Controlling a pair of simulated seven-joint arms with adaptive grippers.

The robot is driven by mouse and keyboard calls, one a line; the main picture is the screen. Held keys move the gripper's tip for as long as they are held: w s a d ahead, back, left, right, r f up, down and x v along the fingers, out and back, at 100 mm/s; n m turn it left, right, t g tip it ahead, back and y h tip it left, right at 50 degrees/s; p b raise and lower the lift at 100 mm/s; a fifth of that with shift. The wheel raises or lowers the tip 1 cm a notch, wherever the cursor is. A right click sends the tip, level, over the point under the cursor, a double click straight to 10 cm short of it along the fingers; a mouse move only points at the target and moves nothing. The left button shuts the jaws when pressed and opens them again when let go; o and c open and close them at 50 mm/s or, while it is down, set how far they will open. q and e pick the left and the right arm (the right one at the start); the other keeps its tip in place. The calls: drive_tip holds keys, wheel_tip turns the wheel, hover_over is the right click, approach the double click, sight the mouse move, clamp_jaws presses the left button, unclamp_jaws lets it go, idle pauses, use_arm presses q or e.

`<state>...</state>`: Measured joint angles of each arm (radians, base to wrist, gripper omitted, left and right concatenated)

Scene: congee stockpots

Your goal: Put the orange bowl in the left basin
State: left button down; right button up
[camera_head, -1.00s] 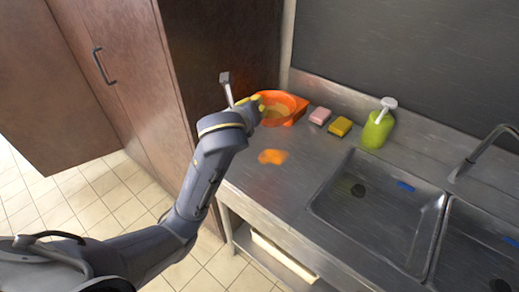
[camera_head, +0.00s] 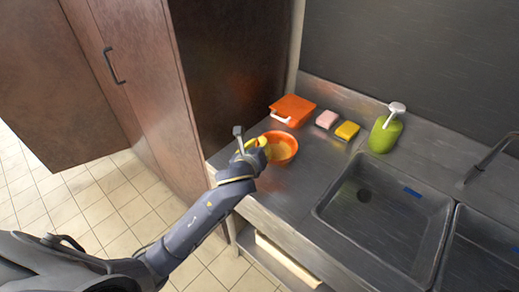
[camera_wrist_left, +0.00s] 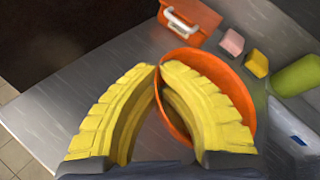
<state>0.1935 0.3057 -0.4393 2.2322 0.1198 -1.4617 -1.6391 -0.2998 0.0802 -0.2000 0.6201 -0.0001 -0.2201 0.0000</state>
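The orange bowl (camera_head: 290,143) is over the counter, left of the sink; I cannot tell for certain how high it is. My left gripper (camera_head: 262,147) is at its left side. In the left wrist view, the yellow fingers (camera_wrist_left: 159,70) meet at the tips across the bowl's rim, with the right finger over the inside of the bowl (camera_wrist_left: 238,85) and the left finger outside. The fingers hide part of the rim. The left basin (camera_head: 395,232) is empty apart from a drain and a small blue item. My right gripper is not in view.
An orange box with a white handle (camera_head: 296,106), a pink sponge (camera_head: 327,119), a yellow sponge (camera_head: 347,130) and a green soap bottle (camera_head: 384,135) stand along the back. The right basin (camera_head: 480,262) and faucet (camera_head: 488,158) are at the right. A tall brown cabinet (camera_head: 230,70) stands at the left.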

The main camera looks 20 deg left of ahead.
use_arm(q)
drive_tip(key=shift+f, duration=1.05)
drive_tip(key=shift+f, duration=0.15)
drive_tip(key=c, duration=1.6)
unclamp_jaws()
